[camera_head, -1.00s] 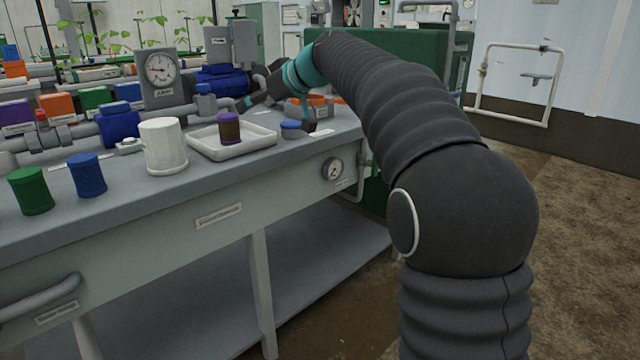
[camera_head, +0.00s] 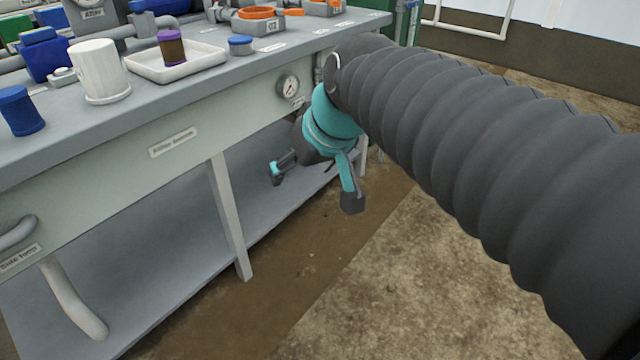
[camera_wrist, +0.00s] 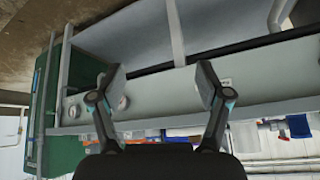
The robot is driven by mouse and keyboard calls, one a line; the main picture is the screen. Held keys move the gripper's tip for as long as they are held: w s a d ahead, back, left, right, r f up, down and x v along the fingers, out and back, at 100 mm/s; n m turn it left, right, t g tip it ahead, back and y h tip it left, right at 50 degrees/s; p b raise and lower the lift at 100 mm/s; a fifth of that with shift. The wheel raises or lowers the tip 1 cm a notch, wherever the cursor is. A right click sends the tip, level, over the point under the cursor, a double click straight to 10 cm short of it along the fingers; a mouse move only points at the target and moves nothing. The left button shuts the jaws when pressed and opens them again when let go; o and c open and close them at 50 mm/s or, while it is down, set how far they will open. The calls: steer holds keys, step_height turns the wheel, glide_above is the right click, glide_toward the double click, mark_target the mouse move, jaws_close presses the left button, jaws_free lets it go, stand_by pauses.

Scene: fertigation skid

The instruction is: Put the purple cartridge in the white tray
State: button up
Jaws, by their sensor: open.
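The purple cartridge (camera_head: 171,47), with a purple top and brownish lower body, stands upright in the white tray (camera_head: 142,73) on the bench top. My gripper (camera_head: 313,185) is open and empty in the head view. It hangs below bench-top height in front of the bench, to the right of and lower than the tray. In the wrist view my gripper's two fingers (camera_wrist: 158,84) are spread apart with nothing between them, facing the bench front. I cannot make out the cartridge in the wrist view.
A white cup (camera_head: 100,72) stands left of the tray, with a blue cartridge (camera_head: 20,111) further left. A blue-capped low item (camera_head: 240,45) sits right of the tray. A gauge (camera_head: 288,86) is on the bench front. The floor (camera_head: 370,270) beside the bench is clear.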

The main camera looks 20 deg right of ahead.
steer(key=s+d+f+m+h+p, duration=0.1)
steer(key=s+d+f, duration=0.1)
steer(key=s, duration=0.3)
steer(key=s+d+f+m+h+p, duration=0.1)
steer(key=s+d+f+p, duration=0.1)
steer(key=s, duration=0.3)
steer(key=shift+s+f+g, duration=0.15)
steer(key=shift+f+g, duration=0.25)
steer(key=shift+f, duration=0.45)
